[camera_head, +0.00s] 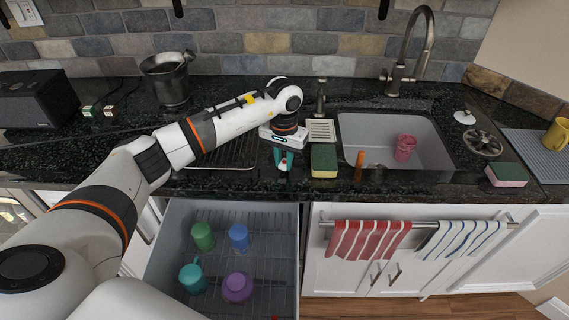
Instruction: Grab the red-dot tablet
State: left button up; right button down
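My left gripper (284,165) points down at the front edge of the dark counter, left of a green-and-yellow sponge. Its two fingers are a little apart. A small pale thing with a reddish spot, likely the red-dot tablet (284,167), shows between or just behind the fingertips. It is too small to tell whether the fingers touch it. My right gripper is not in view.
An orange upright thing (359,165) stands near the sink (428,150), which holds a pink cup (405,148). Below, an open rack (215,275) holds several cups. A metal pot (168,80) stands at the back left.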

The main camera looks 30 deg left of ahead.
pick_arm(q)
grip_shut()
